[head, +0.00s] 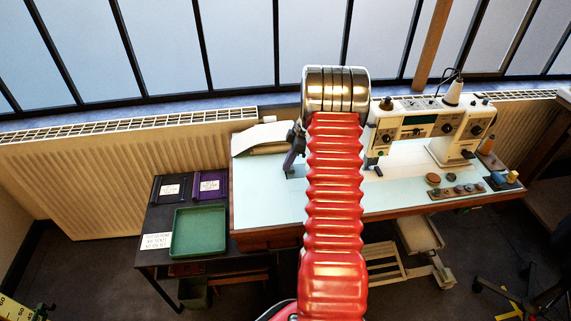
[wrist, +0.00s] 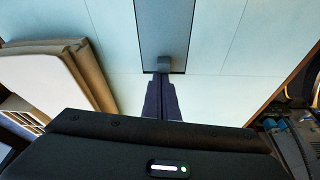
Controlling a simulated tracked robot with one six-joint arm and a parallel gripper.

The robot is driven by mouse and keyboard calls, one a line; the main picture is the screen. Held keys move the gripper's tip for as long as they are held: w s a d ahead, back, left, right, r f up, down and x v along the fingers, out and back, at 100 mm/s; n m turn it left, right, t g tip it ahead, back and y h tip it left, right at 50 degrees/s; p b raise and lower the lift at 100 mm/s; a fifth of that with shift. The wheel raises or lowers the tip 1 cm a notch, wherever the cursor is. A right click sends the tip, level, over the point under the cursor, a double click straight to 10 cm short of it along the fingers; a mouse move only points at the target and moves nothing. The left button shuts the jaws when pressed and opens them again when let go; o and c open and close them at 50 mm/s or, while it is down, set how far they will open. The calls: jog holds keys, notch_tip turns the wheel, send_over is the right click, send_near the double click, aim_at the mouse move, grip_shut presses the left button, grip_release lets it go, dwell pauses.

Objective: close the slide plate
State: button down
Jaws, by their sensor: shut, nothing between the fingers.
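In the wrist view the slide plate (wrist: 160,35) is a long grey strip with dark edges, set in the pale blue table top. A small grey knob (wrist: 163,64) stands at its near end. My gripper (wrist: 162,84) is shut and empty, its dark fingertips right by the knob; I cannot tell whether they touch it. In the head view my gripper (head: 292,160) is low over the left part of the table, beside the red arm. The arm hides much of the plate's area there. The white sewing machine (head: 425,125) stands to the right.
A pale folded bundle (head: 261,138) lies at the table's back left corner. A green tray (head: 198,232) is on the dark side table. A spool board (head: 457,191) is at the front right. The pale table top (head: 262,205) is clear in front.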

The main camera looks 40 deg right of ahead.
aim_at(296, 169)
jog(key=s+d, duration=0.1)
jog(key=d, duration=0.1)
jog(key=s+d, duration=0.3)
jog(key=d, duration=0.1)
jog(key=shift+s+d, duration=0.15)
jog(key=shift+w+a, duration=0.35)
jog(key=shift+a, duration=0.05)
jog(key=shift+w+a+r, duration=0.2)
jog(key=shift+w+a, duration=1)
jog(key=v, duration=0.9)
jog(key=shift+r, duration=0.25)
jog(key=shift+s, duration=0.1)
